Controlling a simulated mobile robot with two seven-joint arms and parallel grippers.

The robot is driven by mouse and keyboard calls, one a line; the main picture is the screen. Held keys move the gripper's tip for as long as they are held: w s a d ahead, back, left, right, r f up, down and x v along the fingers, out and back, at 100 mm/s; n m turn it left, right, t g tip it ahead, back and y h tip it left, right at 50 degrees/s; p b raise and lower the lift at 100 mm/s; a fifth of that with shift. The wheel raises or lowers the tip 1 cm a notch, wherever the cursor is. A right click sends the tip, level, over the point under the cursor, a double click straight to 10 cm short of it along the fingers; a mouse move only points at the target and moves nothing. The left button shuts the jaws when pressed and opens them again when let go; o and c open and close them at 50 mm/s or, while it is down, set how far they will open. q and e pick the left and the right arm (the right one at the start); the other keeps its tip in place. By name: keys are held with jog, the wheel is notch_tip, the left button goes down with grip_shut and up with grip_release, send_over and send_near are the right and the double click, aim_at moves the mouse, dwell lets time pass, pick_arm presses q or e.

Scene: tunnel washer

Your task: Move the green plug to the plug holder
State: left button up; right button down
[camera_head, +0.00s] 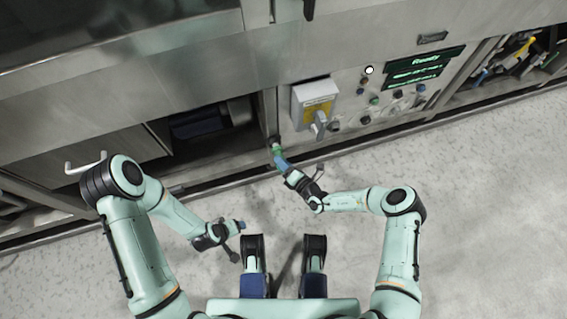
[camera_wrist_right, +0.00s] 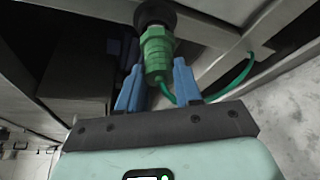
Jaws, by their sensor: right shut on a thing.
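The green plug (camera_wrist_right: 157,48) is ribbed and sits between the two blue fingertips of my right gripper (camera_wrist_right: 159,68), which is shut on it. Its upper end meets a dark round fitting (camera_wrist_right: 154,13); I cannot tell whether this is the plug holder or whether the plug is seated in it. In the head view the plug (camera_head: 276,150) is small, at the washer's front beside the dark opening, with my right gripper (camera_head: 280,160) at it. My left gripper (camera_head: 240,224) hangs over the floor, away from the plug; its finger opening is too small to judge.
A thin green cable (camera_wrist_right: 238,75) loops to the right behind the fingers. A grey and yellow switch box (camera_head: 316,104) and a control panel (camera_head: 385,98) reading "Ready" are right of the plug. The floor (camera_head: 480,200) at right is clear.

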pick_arm(q)
jog(key=shift+f, duration=0.2)
pick_arm(e)
jog(key=shift+w+a, duration=0.1)
jog(key=shift+w, duration=0.3)
dwell(0.4)
jog(key=c, duration=0.7)
grip_release()
pick_arm(q)
jog(key=s+d+r+g+p, duration=0.1)
jog(key=s+d+r+p, duration=0.1)
jog(key=s+r+p, duration=0.1)
jog(key=shift+s+d+r+h+p, duration=0.2)
jog(key=shift+s+r+h+p, duration=0.2)
jog(key=shift+r, duration=0.45)
pick_arm(e)
jog(key=v, duration=1.3)
jog(key=shift+s, duration=0.25)
